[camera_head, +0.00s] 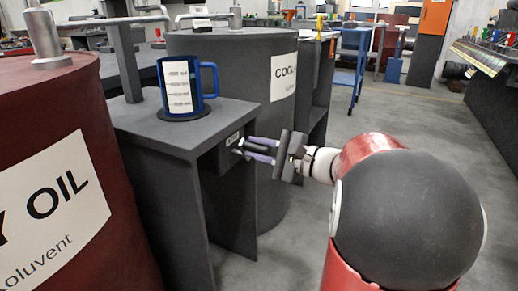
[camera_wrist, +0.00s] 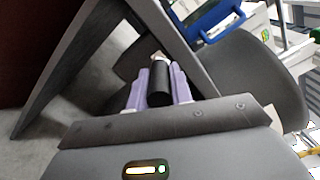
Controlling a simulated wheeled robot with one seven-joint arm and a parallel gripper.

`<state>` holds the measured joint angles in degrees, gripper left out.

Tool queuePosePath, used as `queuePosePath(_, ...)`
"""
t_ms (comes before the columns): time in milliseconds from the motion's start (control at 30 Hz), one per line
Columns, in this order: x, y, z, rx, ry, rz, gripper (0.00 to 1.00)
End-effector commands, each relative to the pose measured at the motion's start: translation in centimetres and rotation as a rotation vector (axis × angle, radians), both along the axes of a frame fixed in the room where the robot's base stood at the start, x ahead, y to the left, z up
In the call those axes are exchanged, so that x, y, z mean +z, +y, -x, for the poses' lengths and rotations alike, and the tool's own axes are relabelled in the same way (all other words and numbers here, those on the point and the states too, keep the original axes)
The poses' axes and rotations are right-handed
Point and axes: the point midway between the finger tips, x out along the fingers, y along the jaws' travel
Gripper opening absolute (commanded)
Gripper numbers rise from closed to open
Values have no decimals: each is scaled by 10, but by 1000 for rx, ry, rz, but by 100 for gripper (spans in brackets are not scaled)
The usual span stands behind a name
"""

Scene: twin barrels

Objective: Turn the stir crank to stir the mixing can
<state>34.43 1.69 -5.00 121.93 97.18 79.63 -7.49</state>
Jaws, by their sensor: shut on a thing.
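The mixing can appears to be the blue can (camera_head: 178,88) with a handle and a white lined label. It stands upright on a dark round pad on the grey stand (camera_head: 225,112); part of its blue handle also shows in the wrist view (camera_wrist: 220,20). My gripper (camera_head: 256,150) is at the front side of the stand, beside a small labelled box below the top. In the wrist view its lilac fingers (camera_wrist: 158,82) are closed on either side of the black crank grip (camera_wrist: 160,84). The can's inside is hidden.
A red barrel (camera_head: 60,150) stands close at the left, and a grey coolant barrel (camera_head: 275,85) stands behind the stand. A blue cart (camera_head: 350,60) is farther back.

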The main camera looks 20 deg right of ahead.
Motion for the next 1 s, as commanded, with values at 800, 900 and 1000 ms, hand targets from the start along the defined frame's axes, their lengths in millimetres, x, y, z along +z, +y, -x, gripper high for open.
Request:
queuePosePath(800, 1, -16, 19, -5, 2, 0, 43)
queuePosePath(900, 0, -28, 34, -5, 2, -1, 43)
queuePosePath(1000, 0, -37, 46, -4, 3, -2, 43)
